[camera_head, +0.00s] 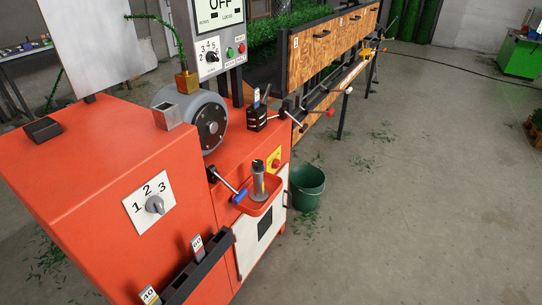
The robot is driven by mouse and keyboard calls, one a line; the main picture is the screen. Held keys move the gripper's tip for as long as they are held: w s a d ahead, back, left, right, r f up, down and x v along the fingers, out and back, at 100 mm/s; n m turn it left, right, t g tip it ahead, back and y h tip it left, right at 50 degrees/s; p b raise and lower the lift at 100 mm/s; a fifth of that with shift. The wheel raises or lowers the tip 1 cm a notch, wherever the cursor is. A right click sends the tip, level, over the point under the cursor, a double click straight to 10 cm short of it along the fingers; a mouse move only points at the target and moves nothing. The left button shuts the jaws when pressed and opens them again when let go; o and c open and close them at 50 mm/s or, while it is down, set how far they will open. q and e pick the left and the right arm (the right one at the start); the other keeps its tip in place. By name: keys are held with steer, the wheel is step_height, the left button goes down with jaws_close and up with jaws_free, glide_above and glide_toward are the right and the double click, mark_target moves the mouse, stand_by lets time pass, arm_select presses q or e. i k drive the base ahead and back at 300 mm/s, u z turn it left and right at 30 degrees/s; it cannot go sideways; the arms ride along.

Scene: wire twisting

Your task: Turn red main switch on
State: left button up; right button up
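A red knob (276,163) sits on a yellow plate (272,158) on the front of the red machine (110,165), just behind a small red tray (264,207). It looks like the red main switch; its exact turn position is too small to tell. Neither of my grippers shows in the head view, and nothing of mine touches the machine here.
A grey dial (155,204) marked 1, 2, 3 is on the machine's near face. A control panel (216,40) reading OFF stands above. A blue-handled lever (240,196) sticks out near the tray.

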mark_target(276, 164)
steer(key=i, duration=0.1)
steer(key=z, duration=0.25)
steer(key=k, duration=0.35)
steer(key=z, duration=1.5)
steer(key=i, duration=0.25)
steer(key=u, duration=0.75)
steer(key=i, duration=1.65)
steer(key=u, duration=1.7)
steer(key=i, duration=0.6)
steer(key=u, duration=0.65)
